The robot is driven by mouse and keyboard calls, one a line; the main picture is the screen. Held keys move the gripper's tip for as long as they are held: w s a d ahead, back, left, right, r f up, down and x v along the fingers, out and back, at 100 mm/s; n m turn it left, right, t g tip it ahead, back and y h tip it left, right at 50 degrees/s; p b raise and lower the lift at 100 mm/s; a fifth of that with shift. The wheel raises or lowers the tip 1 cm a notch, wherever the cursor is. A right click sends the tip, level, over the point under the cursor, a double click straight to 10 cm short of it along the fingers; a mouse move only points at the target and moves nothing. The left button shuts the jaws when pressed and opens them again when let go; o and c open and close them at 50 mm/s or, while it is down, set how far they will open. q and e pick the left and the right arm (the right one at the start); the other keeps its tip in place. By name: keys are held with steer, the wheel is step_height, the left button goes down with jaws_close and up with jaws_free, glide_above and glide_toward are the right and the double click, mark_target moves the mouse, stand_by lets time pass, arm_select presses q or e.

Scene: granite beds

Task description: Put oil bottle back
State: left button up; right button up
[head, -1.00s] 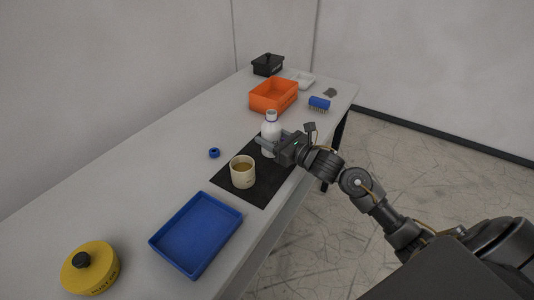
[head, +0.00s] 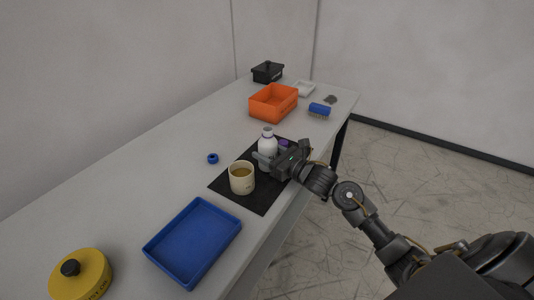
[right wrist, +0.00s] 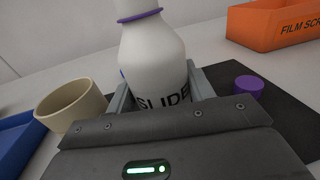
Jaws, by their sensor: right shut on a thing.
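The oil bottle (head: 267,146) is white with a ring around its neck. In the right wrist view the bottle (right wrist: 152,58) shows a purple neck ring and part of a dark label, "SLIDE". It is upright, at the black mat (head: 254,200). My right gripper (head: 265,160) is shut on its lower body, and in the right wrist view the fingers (right wrist: 160,92) lie on both sides of it. The bottle's base is hidden, so I cannot tell whether it touches the mat. My left gripper is not in view.
A beige cup (head: 242,180) stands on the mat close to the bottle. A purple cap (right wrist: 249,86) is on the mat's other side. An orange bin (head: 273,112) stands beyond; a blue tray (head: 192,244) and yellow canister (head: 84,276) are nearer. A blue ring (head: 213,158) lies left.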

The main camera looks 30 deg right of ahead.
steer(key=shift+f, duration=0.15)
steer(key=o, duration=1.1)
steer(key=shift+o, duration=0.2)
